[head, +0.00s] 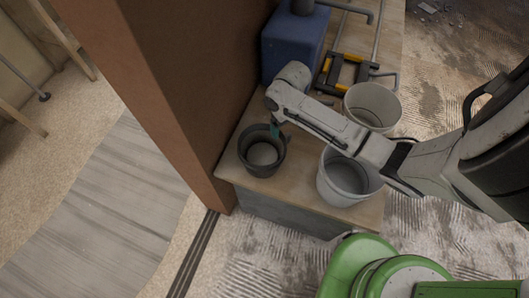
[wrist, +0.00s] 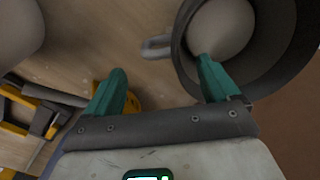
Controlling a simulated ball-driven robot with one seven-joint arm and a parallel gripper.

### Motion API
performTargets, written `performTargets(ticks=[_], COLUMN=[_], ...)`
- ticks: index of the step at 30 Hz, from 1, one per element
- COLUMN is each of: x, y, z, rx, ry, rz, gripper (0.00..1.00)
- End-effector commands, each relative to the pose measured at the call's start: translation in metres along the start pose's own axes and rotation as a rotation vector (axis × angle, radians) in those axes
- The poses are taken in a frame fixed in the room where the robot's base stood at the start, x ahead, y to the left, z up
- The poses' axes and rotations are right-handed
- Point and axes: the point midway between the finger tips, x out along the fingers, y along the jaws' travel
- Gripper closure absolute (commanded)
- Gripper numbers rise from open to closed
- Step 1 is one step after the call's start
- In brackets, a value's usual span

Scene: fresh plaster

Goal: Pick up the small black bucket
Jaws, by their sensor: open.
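The small black bucket (head: 259,171) stands upright on the wooden top of a low grey block. Its inside looks pale at the bottom. In the wrist view the bucket (wrist: 283,62) fills the upper right, with a grey ear or handle piece on its left side. My gripper (head: 276,130) is at the bucket's back rim in the head view. In the wrist view my gripper (wrist: 162,84) has its green fingers wide apart with nothing held. The right finger overlaps the bucket's opening and the left finger is outside it. Whether either finger touches the rim is unclear.
Two larger pale buckets, one near (head: 347,183) and one farther back (head: 372,106), stand right of the black bucket. A blue container (head: 291,45) and a black-and-yellow tool (head: 343,73) lie behind. A brown wall end (head: 150,80) rises close on the left.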

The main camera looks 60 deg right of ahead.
Motion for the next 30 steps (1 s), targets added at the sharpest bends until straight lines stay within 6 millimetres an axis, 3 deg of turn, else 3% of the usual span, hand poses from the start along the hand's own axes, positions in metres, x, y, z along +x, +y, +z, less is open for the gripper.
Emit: performTargets(ticks=[10,20,30], x=[0.044,0.051,0.051], y=[0.002,0.003,0.003], z=[0.002,0.002,0.002], rx=[0.000,0.000,0.000], ry=[-0.002,0.000,0.000], rz=[0.000,0.000,0.000], gripper=[0.12,0.12,0.44])
